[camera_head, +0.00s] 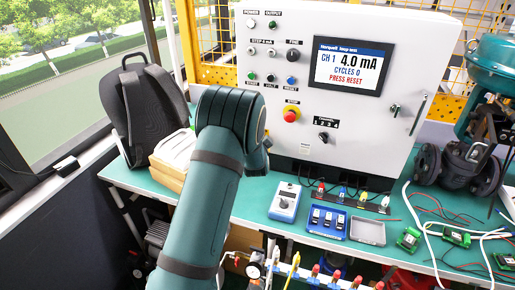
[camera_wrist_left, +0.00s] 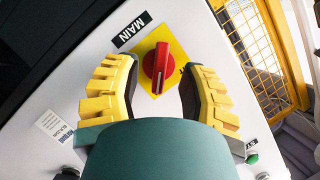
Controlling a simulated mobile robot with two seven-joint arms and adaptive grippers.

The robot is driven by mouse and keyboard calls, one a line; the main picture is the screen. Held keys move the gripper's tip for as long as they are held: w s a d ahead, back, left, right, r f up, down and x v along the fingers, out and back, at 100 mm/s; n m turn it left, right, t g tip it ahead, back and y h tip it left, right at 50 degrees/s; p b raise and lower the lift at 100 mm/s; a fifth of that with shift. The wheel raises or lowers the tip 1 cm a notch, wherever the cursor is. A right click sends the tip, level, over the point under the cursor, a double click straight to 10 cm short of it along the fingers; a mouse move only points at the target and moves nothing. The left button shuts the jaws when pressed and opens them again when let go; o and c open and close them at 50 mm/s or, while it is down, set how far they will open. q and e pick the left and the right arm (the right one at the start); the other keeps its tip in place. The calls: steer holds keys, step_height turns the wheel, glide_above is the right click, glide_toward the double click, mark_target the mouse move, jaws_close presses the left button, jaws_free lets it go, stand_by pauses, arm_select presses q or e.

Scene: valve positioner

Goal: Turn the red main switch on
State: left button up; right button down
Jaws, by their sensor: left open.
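The red main switch (camera_wrist_left: 159,67) is a round rotary knob on a yellow plate (camera_wrist_left: 160,33), beside a black "MAIN" label (camera_wrist_left: 132,29) on a white panel. It shows only in the left wrist view. My left gripper (camera_wrist_left: 160,75) is open, its two yellow ribbed fingers on either side of the knob with gaps to it. I cannot tell how far the fingertips are from the panel. In the head view my left arm reaches up to the left edge of the white control cabinet (camera_head: 380,125), and its own links hide the gripper and the switch. My right gripper is not in view.
The cabinet front carries a screen (camera_head: 350,66) reading "CH 1 4.0 mA, CYCLES 0, PRESS RESET", and a red stop button (camera_head: 291,115). A black backpack (camera_head: 150,110) stands left of my arm. Blue trays, a meter and cables lie on the green bench (camera_head: 262,197).

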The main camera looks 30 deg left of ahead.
arm_select(q)
steer(key=v, duration=0.9)
steer(key=shift+s+d, duration=0.25)
steer(key=shift+r, duration=0.1)
